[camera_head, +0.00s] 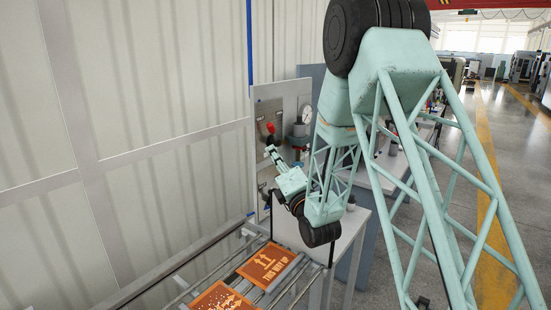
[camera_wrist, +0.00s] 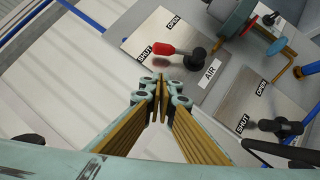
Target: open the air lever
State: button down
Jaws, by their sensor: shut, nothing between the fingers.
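The air lever (camera_wrist: 170,50) has a red knob and a dark pivot. It sits on a pale plate with OPEN and SHUT marks and an AIR label (camera_wrist: 209,71). The lever points left, with its knob beside the SHUT mark (camera_wrist: 144,55); the OPEN mark (camera_wrist: 174,22) is above it. The red knob also shows in the head view (camera_head: 270,127) on the upright panel. My gripper (camera_wrist: 158,88) is shut and empty, below the knob in the wrist picture and apart from it. In the head view my gripper (camera_head: 271,151) is just below the knob.
A second lever (camera_wrist: 280,127) with its own OPEN and SHUT plate is at the lower right of the wrist view. A round gauge (camera_head: 307,114) and pipe fittings (camera_head: 298,132) stand right of the red knob. Orange boxes (camera_head: 267,266) lie on rollers below.

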jog(key=w+r, duration=0.3)
jog(key=w, duration=0.4)
jog(key=shift+w+a+r, duration=0.15)
jog(key=shift+w+a, duration=0.1)
jog(key=shift+a, duration=0.15)
jog(key=shift+r, duration=0.15)
dwell(0.3)
jog(key=shift+d+m, duration=0.1)
jog(key=shift+m, duration=0.2)
